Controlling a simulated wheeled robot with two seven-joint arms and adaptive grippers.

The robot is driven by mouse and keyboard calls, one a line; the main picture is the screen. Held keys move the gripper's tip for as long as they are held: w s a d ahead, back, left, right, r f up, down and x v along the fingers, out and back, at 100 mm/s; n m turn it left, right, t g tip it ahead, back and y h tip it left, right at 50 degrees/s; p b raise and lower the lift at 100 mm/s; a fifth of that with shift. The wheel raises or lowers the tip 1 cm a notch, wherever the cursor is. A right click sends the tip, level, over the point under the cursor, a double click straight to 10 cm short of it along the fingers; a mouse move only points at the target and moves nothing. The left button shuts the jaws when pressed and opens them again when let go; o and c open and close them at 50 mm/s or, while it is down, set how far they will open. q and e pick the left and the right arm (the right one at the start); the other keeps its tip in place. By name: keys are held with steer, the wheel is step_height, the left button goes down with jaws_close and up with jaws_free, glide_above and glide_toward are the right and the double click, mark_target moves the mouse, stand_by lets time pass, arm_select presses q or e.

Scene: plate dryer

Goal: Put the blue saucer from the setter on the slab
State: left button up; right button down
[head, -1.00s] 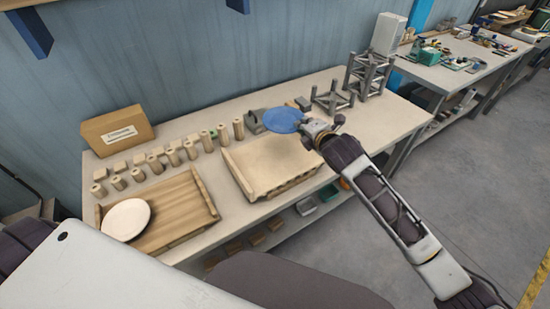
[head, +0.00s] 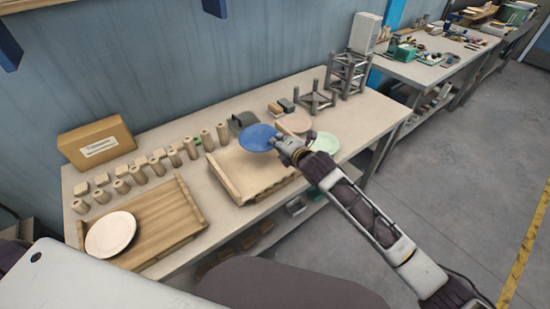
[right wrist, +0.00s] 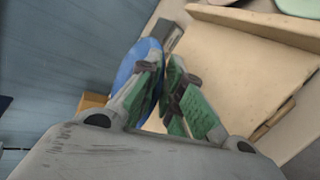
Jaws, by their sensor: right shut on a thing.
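My right gripper (head: 283,143) is shut on the rim of the blue saucer (head: 257,137) and holds it over the back part of the light board with raised ends (head: 240,172). In the right wrist view, the blue saucer (right wrist: 127,68) shows to the left of the fingers (right wrist: 164,68), partly hidden by them. I cannot tell for sure which pieces are the slab and the setter. A grey open frame of posts (head: 314,103) stands at the back right, beside a taller one (head: 348,75). My left gripper is not in view.
A white plate (head: 110,233) lies on the slatted wooden board (head: 160,222) at the left. A pinkish plate (head: 296,122) and a pale green plate (head: 325,143) lie right of the held saucer. Several wooden cylinders and blocks line the back, near a cardboard box (head: 97,142).

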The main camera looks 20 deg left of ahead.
mark_target(279, 165)
steer(key=shift+f, duration=1.9)
steer(key=shift+f, duration=1.9)
steer(key=shift+f, duration=0.1)
steer(key=c, duration=1.9)
jaws_free()
steer(key=shift+o, duration=0.3)
steer(key=shift+s+d, duration=0.15)
steer(key=v, duration=1.1)
steer(key=shift+s+d+r, duration=0.15)
steer(key=shift+s+r, duration=0.1)
